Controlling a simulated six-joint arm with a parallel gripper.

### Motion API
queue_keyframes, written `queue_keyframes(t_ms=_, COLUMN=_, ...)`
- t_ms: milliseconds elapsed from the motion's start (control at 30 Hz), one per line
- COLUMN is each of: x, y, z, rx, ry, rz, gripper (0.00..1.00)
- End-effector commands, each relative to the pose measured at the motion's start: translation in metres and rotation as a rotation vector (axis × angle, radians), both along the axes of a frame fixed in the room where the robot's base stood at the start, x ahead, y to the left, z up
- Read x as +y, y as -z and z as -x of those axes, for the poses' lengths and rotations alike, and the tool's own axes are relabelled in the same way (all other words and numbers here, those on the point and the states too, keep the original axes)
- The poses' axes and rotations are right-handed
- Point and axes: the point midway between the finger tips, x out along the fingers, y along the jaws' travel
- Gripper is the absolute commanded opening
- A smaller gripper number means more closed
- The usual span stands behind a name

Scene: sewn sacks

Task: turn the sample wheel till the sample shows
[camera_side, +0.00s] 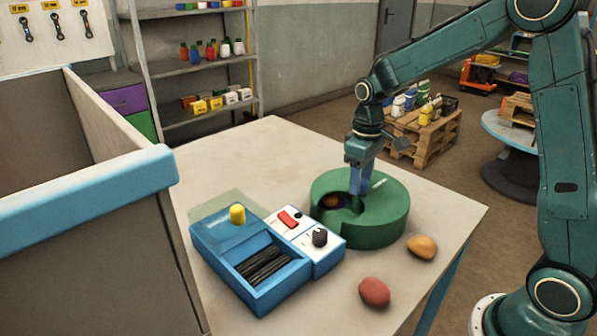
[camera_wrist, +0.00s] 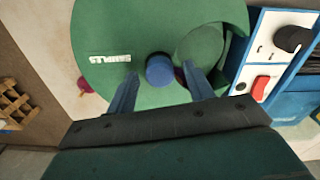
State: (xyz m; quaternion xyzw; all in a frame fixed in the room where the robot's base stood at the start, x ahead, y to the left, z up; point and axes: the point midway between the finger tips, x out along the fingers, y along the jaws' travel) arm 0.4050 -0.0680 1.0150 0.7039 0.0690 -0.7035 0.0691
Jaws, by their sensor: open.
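The sample wheel is a round green drum (camera_side: 385,218) on the table, with a cut-out in its top at the left. A dark orange-brown thing (camera_side: 333,201) shows partly inside the cut-out in the side view. In the wrist view the green top (camera_wrist: 110,35) carries a white label reading "SAMPLES" and a blue knob (camera_wrist: 160,69) at its middle. The cut-out there looks like a darker green round area (camera_wrist: 208,45). My gripper (camera_side: 358,188) points down over the wheel's middle. Its open fingers (camera_wrist: 160,74) stand on either side of the knob, seemingly with gaps.
A blue and white box (camera_side: 320,255) with a red switch and black knob stands left of the wheel. Beside it is an open blue bin (camera_side: 262,280) with a yellow knob. A red lump (camera_side: 374,292) and an orange lump (camera_side: 422,246) lie near the front. A blue-rimmed wall (camera_side: 90,210) stands left.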

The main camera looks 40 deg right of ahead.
Motion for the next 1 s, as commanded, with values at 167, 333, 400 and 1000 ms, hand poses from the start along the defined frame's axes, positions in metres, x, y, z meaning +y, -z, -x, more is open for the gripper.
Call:
queue_keyframes(t_ms=167, x=0.0, y=-0.0001, z=0.0001, rx=0.0, ry=0.0, rz=0.0, gripper=0.44)
queue_keyframes(t_ms=333, x=0.0, y=-0.0002, z=0.0001, rx=0.0, ry=0.0, rz=0.0, gripper=0.11)
queue_keyframes(t_ms=400, x=0.0001, y=-0.0003, z=0.0001, rx=0.0, ry=0.0, rz=0.0, gripper=0.0)
queue_keyframes(t_ms=1000, x=0.0, y=-0.0007, z=0.0001, rx=0.0, ry=0.066, rz=0.0, gripper=0.0)
